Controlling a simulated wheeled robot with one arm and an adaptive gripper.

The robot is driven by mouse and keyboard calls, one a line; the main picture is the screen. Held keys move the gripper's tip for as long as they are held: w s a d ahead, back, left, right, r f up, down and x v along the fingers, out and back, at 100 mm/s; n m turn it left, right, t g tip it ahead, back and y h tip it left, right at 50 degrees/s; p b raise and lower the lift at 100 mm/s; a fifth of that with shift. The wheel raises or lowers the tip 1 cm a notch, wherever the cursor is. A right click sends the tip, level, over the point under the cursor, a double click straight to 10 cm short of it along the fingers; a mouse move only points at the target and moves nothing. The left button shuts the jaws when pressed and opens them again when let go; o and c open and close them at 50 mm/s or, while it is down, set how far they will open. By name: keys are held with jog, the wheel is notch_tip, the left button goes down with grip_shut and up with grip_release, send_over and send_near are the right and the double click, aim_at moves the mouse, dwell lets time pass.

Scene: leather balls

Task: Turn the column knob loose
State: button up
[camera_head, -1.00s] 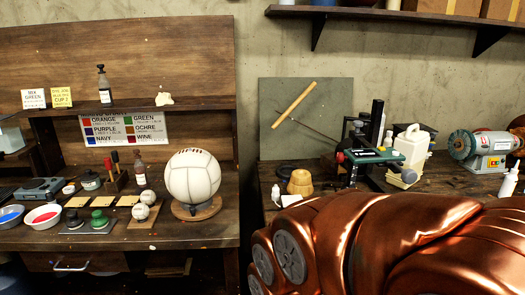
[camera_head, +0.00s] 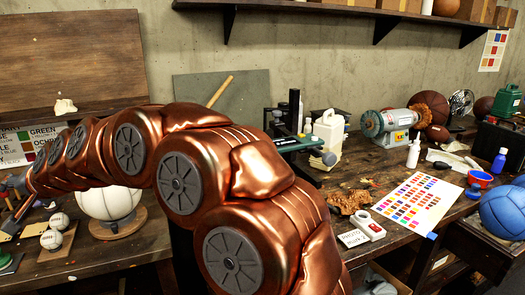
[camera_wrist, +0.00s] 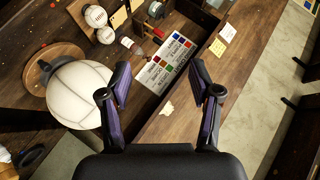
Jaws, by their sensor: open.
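A dark stand with an upright column (camera_head: 294,108) and a green crossbar (camera_head: 300,145) stands on the right-hand bench in the head view. My copper arm hides the stand's lower left part. My gripper (camera_wrist: 160,76) is open and empty in the wrist view, its fingers spread above the left bench and shelf. It is far to the left of the stand, which I cannot make out in the wrist view.
A white ball (camera_wrist: 82,95) rests on a round wooden stand near my gripper. A white jug (camera_head: 328,137) and a bench grinder (camera_head: 392,121) stand right of the column. A colour chart (camera_head: 415,203) lies on the bench. A wall shelf (camera_head: 350,12) runs above.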

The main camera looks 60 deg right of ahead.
jog(key=w+d+r+m+t+h, duration=0.3)
jog(key=w+d+r+m, duration=0.2)
jog(key=w+d, duration=0.3)
jog(key=w+d+r+m+g+h, duration=0.1)
jog(key=w+d+m+h, duration=0.1)
jog(key=d+m+h, duration=0.9)
jog(key=w+d+r+m+g+h, duration=0.15)
jog(key=d+m, duration=0.25)
jog(key=d, duration=1.2)
jog(key=s+d+f+m+g+h+b, duration=0.1)
jog(key=s+d+f+m+g+h, duration=0.25)
jog(key=s+d+m+g, duration=0.35)
jog(key=s+d+f+m+g+h, duration=0.35)
jog(key=s+d+m+g, duration=0.2)
jog(key=d, duration=0.45)
jog(key=s+d+f+m+g+y, duration=0.2)
jog(key=s+f+m+g, duration=0.25)
jog(key=s, duration=0.25)
jog(key=s+d+f+m+g+y, duration=0.1)
jog(key=s+f+m+g+y, duration=0.15)
jog(key=s+m+g, duration=0.45)
jog(key=shift+n+t, duration=0.65)
jog(key=shift+n, duration=0.05)
jog(key=x, duration=0.2)
jog(key=p+x, duration=0.1)
jog(key=x, duration=0.5)
jog(key=shift+s+f+p, duration=0.25)
jog(key=shift+f+p, duration=0.05)
jog(key=shift+p, duration=0.1)
